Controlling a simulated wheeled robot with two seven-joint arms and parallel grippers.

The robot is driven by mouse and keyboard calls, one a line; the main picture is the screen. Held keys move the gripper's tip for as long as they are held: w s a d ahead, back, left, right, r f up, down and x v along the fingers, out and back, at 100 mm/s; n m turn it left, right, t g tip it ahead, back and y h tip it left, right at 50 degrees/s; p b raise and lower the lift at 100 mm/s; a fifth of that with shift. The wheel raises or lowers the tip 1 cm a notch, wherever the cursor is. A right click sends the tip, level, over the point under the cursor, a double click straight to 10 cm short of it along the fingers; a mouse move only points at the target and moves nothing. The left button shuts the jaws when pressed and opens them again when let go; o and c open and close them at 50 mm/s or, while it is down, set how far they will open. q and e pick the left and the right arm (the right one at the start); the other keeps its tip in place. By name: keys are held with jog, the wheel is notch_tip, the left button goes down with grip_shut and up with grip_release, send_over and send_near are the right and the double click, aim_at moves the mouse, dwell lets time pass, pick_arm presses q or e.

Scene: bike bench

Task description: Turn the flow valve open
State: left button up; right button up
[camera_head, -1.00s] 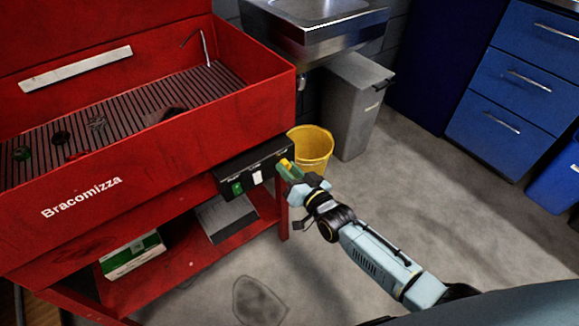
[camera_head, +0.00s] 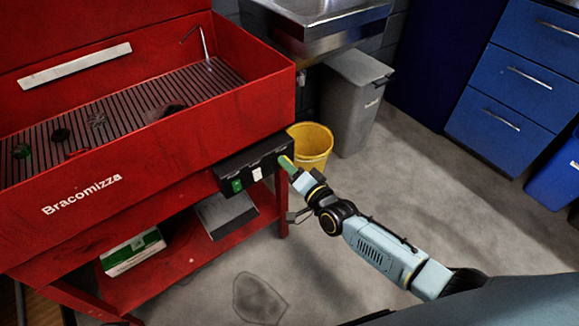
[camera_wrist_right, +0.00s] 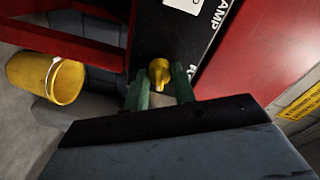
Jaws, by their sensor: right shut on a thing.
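The flow valve is a small yellow knob (camera_wrist_right: 159,72) on the end of a black control panel (camera_head: 268,155) under the red washer's front edge. My right gripper (camera_head: 286,163) reaches the panel's right end in the head view. In the right wrist view its two green fingers (camera_wrist_right: 160,80) stand on either side of the knob, shut on it. In the head view the fingers hide most of the knob, so its angle is hard to tell there. My left gripper is not in view.
The panel also bears a green switch (camera_head: 237,186) and a white one (camera_head: 257,174). A yellow bucket (camera_head: 313,150) and a grey bin (camera_head: 352,105) stand just behind my right gripper. A red lower shelf (camera_head: 190,255) holds boxes.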

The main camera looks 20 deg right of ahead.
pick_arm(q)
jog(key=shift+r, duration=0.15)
pick_arm(e)
jog(key=o, duration=1)
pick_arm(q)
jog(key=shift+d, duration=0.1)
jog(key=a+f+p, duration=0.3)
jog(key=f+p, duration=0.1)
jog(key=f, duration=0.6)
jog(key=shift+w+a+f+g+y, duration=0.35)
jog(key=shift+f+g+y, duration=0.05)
pick_arm(e)
jog(key=v, duration=1.3)
jog(key=shift+s, duration=0.15)
jog(key=shift+d, duration=0.1)
